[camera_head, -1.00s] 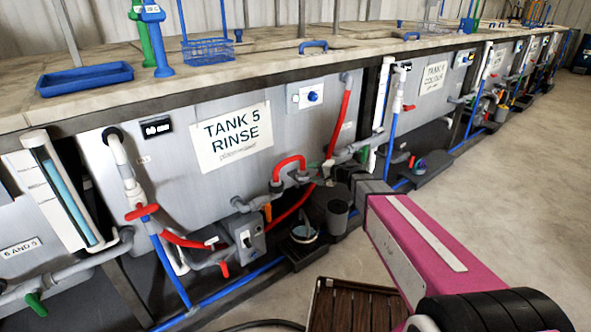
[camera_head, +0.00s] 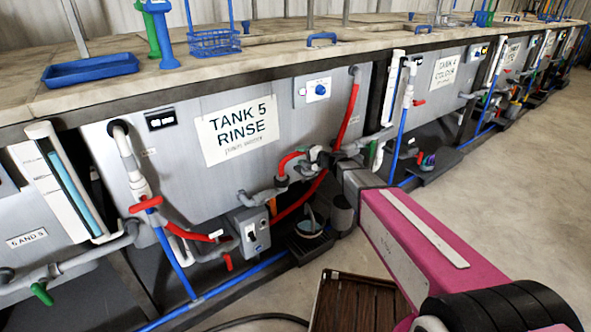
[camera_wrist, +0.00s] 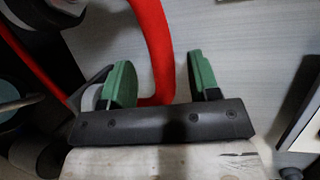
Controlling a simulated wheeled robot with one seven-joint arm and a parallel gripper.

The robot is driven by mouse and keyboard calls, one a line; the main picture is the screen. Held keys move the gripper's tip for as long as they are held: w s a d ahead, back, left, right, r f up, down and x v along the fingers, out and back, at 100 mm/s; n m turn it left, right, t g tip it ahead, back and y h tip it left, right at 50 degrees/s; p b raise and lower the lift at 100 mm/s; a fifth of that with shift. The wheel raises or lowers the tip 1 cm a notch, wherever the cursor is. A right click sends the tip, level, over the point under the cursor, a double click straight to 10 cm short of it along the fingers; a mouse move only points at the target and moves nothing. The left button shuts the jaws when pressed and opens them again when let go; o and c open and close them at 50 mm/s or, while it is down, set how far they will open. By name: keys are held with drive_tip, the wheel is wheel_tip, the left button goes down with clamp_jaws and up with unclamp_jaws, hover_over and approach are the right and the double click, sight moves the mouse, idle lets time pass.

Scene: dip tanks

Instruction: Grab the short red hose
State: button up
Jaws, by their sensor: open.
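The short red hose (camera_head: 288,159) arches low on the front of the Tank 5 Rinse tank, below and right of its sign. In the head view my gripper (camera_head: 317,155) is at the right end of this arch, small and partly hidden by my arm. In the wrist view the green fingers of my gripper (camera_wrist: 163,82) are apart. A thick red hose (camera_wrist: 153,45) comes down from the top and passes between them, closer to the left finger.
A longer red hose (camera_head: 349,115) runs down the tank's right side. Grey pipes (camera_head: 262,197) and a switch box (camera_head: 249,232) sit around the short hose. A dark bucket (camera_head: 342,213) stands below on the plinth. A brown slatted crate (camera_head: 353,302) lies on the open floor.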

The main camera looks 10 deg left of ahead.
sight(299, 154)
drive_tip(key=x, duration=0.3)
drive_tip(key=shift+a+r, duration=0.1)
drive_tip(key=shift+a, duration=0.05)
clamp_jaws()
drive_tip(key=shift+r, duration=0.1)
